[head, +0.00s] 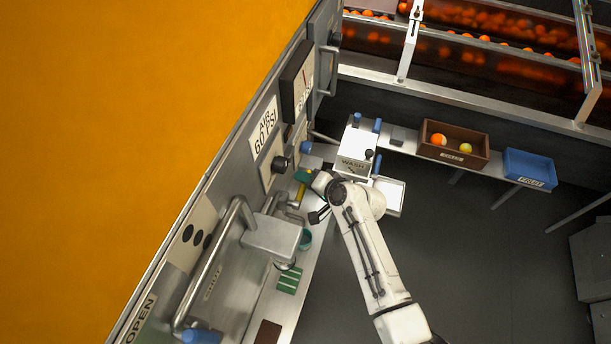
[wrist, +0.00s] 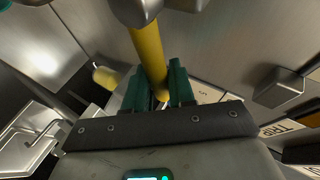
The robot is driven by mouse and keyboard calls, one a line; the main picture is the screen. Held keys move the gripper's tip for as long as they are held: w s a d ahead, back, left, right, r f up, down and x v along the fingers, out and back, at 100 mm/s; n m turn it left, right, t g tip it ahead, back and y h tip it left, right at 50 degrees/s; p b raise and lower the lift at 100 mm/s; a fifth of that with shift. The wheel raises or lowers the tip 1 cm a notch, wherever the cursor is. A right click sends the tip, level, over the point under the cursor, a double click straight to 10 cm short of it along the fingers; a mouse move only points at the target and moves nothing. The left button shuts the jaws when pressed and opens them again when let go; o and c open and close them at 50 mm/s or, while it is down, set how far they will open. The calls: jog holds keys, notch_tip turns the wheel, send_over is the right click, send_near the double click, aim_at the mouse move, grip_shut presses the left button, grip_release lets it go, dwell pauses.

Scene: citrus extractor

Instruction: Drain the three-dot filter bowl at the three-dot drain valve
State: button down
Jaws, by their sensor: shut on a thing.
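My gripper (head: 304,183) is at the panel side of the bench, its green fingers on either side of a yellow lever (head: 301,193). In the wrist view my gripper (wrist: 156,88) is shut on the yellow lever (wrist: 147,50), which runs up to a metal fitting (wrist: 145,8). A three-dot label (head: 193,235) is on the panel at the lower left. A grey metal housing (head: 271,237) on a pipe stands near it, with a teal cup (head: 305,240) beside it. I cannot tell whether this lever belongs to the three-dot valve. The filter bowl is not clearly visible.
A green striped pad (head: 289,281) lies below the housing. A pipe handle (head: 215,262) sticks out from the panel.

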jog(key=shift+f+m+g, duration=0.3)
jog(key=shift+f+g, duration=0.15)
jog(key=shift+g, duration=0.05)
jog(key=shift+f, duration=0.1)
jog(key=c, duration=1)
grip_release()
jog(key=shift+c, duration=0.2)
jog(key=v, duration=1)
jog(key=shift+s+d+r, duration=0.2)
jog(key=shift+d+r, duration=0.05)
jog(key=shift+d, duration=0.05)
